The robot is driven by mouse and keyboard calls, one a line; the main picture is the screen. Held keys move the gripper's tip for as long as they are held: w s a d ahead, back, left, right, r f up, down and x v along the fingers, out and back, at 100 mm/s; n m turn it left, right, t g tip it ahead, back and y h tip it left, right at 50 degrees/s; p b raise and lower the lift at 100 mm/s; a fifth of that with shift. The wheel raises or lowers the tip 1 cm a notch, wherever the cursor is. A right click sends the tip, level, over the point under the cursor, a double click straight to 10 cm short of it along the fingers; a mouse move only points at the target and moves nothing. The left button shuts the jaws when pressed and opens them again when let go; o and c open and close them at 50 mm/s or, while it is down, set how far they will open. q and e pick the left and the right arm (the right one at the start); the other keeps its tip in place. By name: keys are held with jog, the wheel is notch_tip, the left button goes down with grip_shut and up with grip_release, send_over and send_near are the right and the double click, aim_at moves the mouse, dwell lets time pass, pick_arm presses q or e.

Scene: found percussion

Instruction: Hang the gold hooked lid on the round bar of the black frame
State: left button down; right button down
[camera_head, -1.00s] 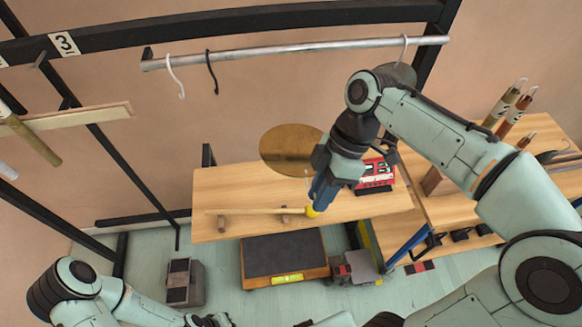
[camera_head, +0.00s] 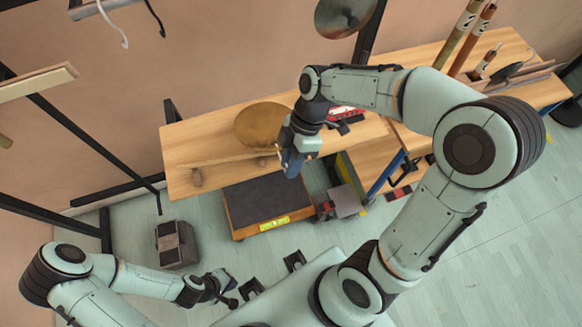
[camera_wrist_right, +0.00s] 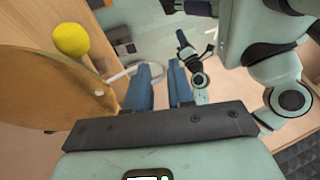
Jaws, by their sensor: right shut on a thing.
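The gold lid (camera_head: 262,125), a round disc, is at the left of my right gripper, in front of the wooden bench in the head view. It also fills the left of the right wrist view (camera_wrist_right: 55,95). My right gripper (camera_head: 290,168) is shut on the lid's pale hook (camera_wrist_right: 122,74), which runs to the fingers from the disc. My left gripper (camera_head: 226,288) is low in the head view, empty and away from the lid; its jaw opening is unclear. Only the left end of the round bar (camera_head: 88,10) of the black frame shows, at the top left; the rest is out of view.
A white hook (camera_head: 117,28) and a black hook hang near the bar's left end. A dark disc (camera_head: 343,14) hangs at the top. A mallet's yellow head (camera_wrist_right: 70,40) is close to the lid in the wrist view. The bench (camera_head: 185,145) carries a red box.

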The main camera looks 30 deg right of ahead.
notch_tip(320, 180, down, 4)
jog(key=shift+f, duration=0.1)
pick_arm(q)
jog(key=shift+s+f, duration=0.2)
jog(key=shift+f, duration=0.15)
pick_arm(e)
jog(key=c, duration=1)
grip_release()
pick_arm(q)
jog(key=w+r+t+p, duration=0.1)
jog(key=w+r+p, duration=0.4)
jog(key=w+r, duration=0.1)
jog(key=shift+w+r, duration=0.35)
jog(key=shift+r, duration=0.5)
pick_arm(e)
jog(key=v, duration=1.3)
jog(key=shift+a+r, duration=0.1)
jog(key=shift+r, duration=0.1)
pick_arm(q)
jog(key=shift+s, duration=0.1)
